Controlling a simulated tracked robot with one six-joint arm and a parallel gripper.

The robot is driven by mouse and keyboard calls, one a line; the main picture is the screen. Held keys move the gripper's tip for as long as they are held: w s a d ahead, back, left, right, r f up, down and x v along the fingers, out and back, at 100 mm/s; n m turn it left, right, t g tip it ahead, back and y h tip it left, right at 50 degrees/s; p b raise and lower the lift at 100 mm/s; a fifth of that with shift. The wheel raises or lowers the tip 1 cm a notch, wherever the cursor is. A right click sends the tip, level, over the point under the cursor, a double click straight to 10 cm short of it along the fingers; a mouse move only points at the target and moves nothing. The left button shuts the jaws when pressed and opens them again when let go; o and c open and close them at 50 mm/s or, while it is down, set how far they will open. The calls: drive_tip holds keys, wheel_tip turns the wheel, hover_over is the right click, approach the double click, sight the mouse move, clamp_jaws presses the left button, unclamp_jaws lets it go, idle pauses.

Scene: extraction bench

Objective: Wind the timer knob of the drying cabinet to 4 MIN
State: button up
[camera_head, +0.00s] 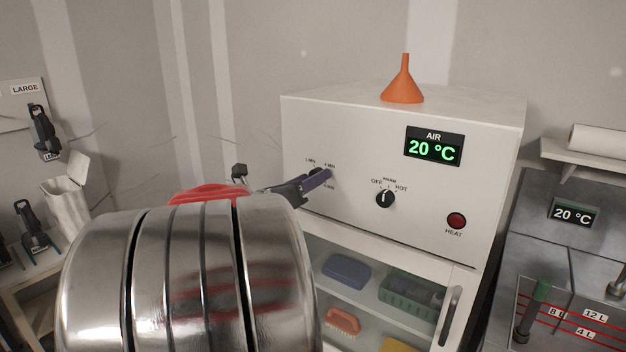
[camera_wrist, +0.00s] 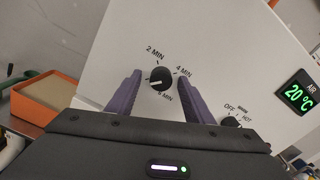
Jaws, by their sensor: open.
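The drying cabinet (camera_head: 345,135) is a white box with the timer knob (camera_head: 314,171) at the left of its front panel. In the wrist view the timer knob (camera_wrist: 161,74) is round and black with a pale mark that seems to point left and slightly down, away from the 4 MIN label (camera_wrist: 184,72) at its upper right. My gripper (camera_wrist: 161,80) is open, its purple fingers on either side of the knob with a gap visible. In the head view my gripper (camera_head: 322,179) partly hides the knob and its labels.
Right of the timer are the OFF/HOT knob (camera_head: 385,199), red HEAT button (camera_head: 456,220) and AIR display (camera_head: 434,147) reading 20 °C. An orange funnel (camera_head: 403,85) stands on top. Below, a glass door (camera_head: 385,290) shows coloured items on shelves.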

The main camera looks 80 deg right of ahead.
drive_tip(key=shift+n, duration=3.7)
